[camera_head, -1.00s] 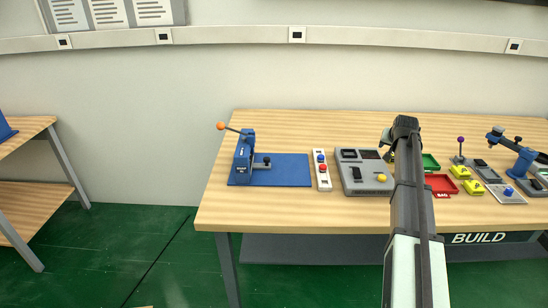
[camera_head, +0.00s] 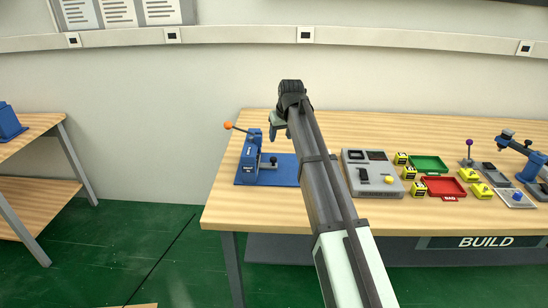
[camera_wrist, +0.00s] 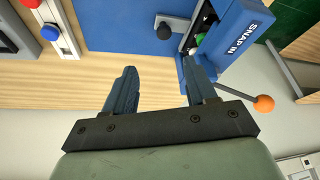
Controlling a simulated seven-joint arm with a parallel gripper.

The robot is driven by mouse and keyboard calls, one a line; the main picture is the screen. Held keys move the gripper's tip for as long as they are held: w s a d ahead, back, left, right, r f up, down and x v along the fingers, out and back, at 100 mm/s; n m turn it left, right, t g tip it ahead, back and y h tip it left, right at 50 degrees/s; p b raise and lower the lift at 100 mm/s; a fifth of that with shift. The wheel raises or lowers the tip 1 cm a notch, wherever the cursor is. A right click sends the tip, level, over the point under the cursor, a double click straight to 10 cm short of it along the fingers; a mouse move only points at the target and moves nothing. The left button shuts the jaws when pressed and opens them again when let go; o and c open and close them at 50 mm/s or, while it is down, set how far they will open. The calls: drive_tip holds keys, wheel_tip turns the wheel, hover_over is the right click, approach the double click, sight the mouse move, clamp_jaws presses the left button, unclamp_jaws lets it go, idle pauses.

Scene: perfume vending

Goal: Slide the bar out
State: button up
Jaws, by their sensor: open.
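The blue press (camera_head: 248,160) stands on a blue base plate (camera_head: 284,172) at the table's left. In the wrist view the press (camera_wrist: 228,42) reads "SNAP IN". A grey bar with a black knob (camera_wrist: 164,31) sticks out of its side over the plate; the knob also shows in the head view (camera_head: 272,160). A lever with an orange ball (camera_head: 228,125) rises from the press. My gripper (camera_wrist: 159,64) is open and empty, pointing toward the plate. Its fingertips are apart from the knob. One finger appears close to the press.
A white button strip (camera_wrist: 55,30) and a grey control box (camera_head: 372,172) lie right of the press. Beyond are yellow blocks (camera_head: 417,188), a green tray (camera_head: 428,163) and a red tray (camera_head: 443,188). My arm covers part of the table's middle.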

sight(274, 159)
drive_tip(key=x, duration=1.4)
drive_tip(key=shift+s+a, duration=0.2)
drive_tip(key=shift+a, duration=0.15)
drive_tip(key=shift+r, duration=0.1)
clamp_jaws()
